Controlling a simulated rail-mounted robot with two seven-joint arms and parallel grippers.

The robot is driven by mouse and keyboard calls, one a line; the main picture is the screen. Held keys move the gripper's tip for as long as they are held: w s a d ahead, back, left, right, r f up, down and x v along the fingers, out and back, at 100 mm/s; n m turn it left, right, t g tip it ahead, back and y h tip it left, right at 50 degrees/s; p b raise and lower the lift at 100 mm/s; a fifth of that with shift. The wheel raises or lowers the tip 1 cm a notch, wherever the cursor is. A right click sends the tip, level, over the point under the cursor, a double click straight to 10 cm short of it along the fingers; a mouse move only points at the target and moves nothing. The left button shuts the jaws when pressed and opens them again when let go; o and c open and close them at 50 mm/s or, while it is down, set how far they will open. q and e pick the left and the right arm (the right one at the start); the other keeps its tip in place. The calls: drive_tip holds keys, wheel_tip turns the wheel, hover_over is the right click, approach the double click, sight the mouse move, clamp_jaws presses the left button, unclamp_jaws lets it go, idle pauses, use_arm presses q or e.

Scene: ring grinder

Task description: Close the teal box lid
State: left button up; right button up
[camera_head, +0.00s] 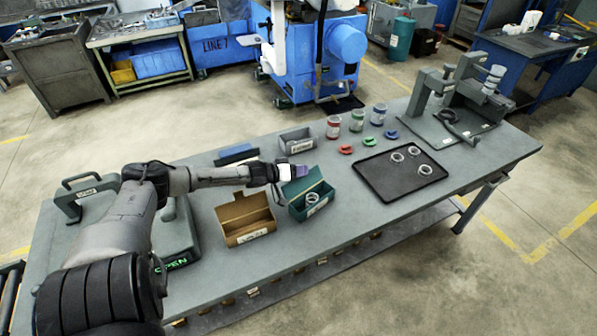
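The teal box (323,209) stands on the grey workbench, right of the tan box. Its lid (299,186) is open, tilted up along the back-left side. One or two metal rings (312,197) show inside the box. My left arm reaches in from the left, and my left gripper (301,172) is at the upper edge of the lid, overlapping it in the picture. I cannot tell whether the fingers touch the lid, or whether they are open or shut. My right gripper is not in view.
An open tan box (244,230) stands just left of the teal box. A black tray (375,180) with metal rings lies to the right. Grey (297,141) and blue (235,153) bins, jars and coloured clips are behind. A grey machine (465,105) occupies the far right end.

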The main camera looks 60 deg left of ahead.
use_arm(q)
drive_tip(key=shift+c, duration=0.3)
clamp_jaws()
idle(0.4)
